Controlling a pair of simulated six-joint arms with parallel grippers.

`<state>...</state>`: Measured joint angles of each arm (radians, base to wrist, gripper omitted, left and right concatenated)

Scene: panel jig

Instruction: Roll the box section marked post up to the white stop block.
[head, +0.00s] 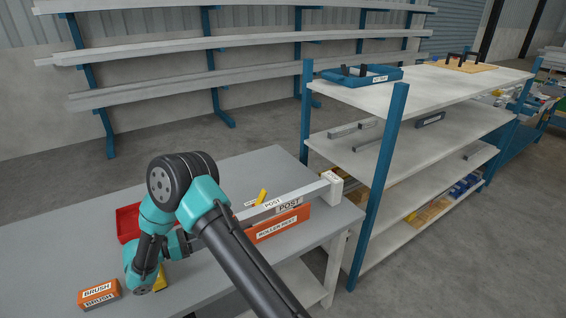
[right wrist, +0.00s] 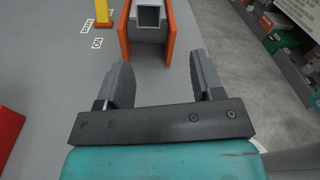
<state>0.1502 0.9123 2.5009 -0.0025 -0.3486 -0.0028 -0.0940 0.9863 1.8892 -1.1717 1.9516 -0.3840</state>
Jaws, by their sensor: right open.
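The box section marked post (head: 300,192) is a long grey bar lying in the orange roller rest (head: 277,229). Its open square end (right wrist: 149,14) shows at the top of the right wrist view, between the orange sides. The white stop block (head: 335,188) stands by its far end at the table's right; I cannot tell whether they touch. My right gripper (right wrist: 160,72) is open and empty, apart from the section's near end and pointing toward it. In the head view my arm hides the gripper and the near end. My left gripper is not in view.
An orange brush block (head: 99,293) lies at the table's front left. A red tray (head: 128,222) sits behind my arm. A yellow piece (head: 262,196) stands just behind the section. A blue-post shelf (head: 384,150) rises past the table's right edge. The table's back is clear.

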